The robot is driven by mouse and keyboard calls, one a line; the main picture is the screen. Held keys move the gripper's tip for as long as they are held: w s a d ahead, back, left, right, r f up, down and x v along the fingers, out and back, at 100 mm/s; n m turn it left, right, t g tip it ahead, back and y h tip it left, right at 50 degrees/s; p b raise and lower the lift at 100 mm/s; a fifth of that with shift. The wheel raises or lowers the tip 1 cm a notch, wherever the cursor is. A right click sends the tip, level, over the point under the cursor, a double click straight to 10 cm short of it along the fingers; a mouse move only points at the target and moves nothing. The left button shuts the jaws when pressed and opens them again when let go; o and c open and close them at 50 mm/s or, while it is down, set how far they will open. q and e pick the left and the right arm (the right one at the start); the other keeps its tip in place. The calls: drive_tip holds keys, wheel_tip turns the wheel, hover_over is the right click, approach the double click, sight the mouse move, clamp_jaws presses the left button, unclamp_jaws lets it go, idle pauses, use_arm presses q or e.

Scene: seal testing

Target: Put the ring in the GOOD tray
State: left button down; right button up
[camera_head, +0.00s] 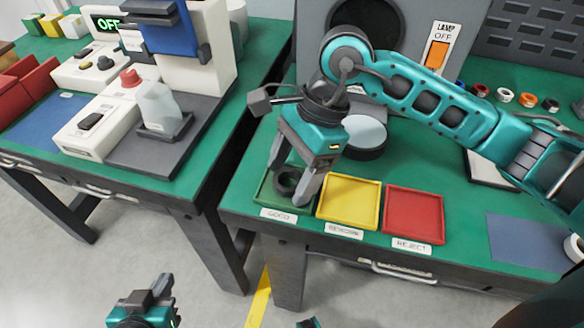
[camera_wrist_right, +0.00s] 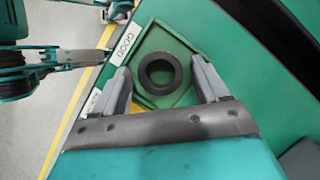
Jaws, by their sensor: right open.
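The dark ring (camera_head: 287,181) lies in the green GOOD tray (camera_head: 262,196). In the right wrist view the ring (camera_wrist_right: 160,73) rests on the floor of the green tray (camera_wrist_right: 180,100), off its walls as far as I can tell. My right gripper (camera_head: 290,182) is over the tray with its fingers apart on both sides of the ring. In the right wrist view its fingertips (camera_wrist_right: 163,77) show a gap to the ring, and it is empty. My left gripper (camera_head: 150,295) is low at the bottom of the head view, away from the tables; its jaws are unclear.
The yellow REWORK tray (camera_head: 348,185) and red REJECT tray (camera_head: 413,197) stand to the right of the GOOD tray. A round silver-topped stand (camera_head: 365,135) is behind. Several small rings lie at the back right. A second table with a bottle (camera_head: 158,105) stands left, across a gap.

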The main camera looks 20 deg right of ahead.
drive_tip(key=shift+r, duration=0.15)
drive_tip(key=shift+w+d+r+p, duration=0.1)
drive_tip(key=shift+r+p, duration=0.2)
drive_tip(key=shift+r, duration=0.05)
drive_tip(key=p+v, duration=0.1)
drive_tip(key=v, duration=1)
drive_tip(key=shift+d+r, duration=0.1)
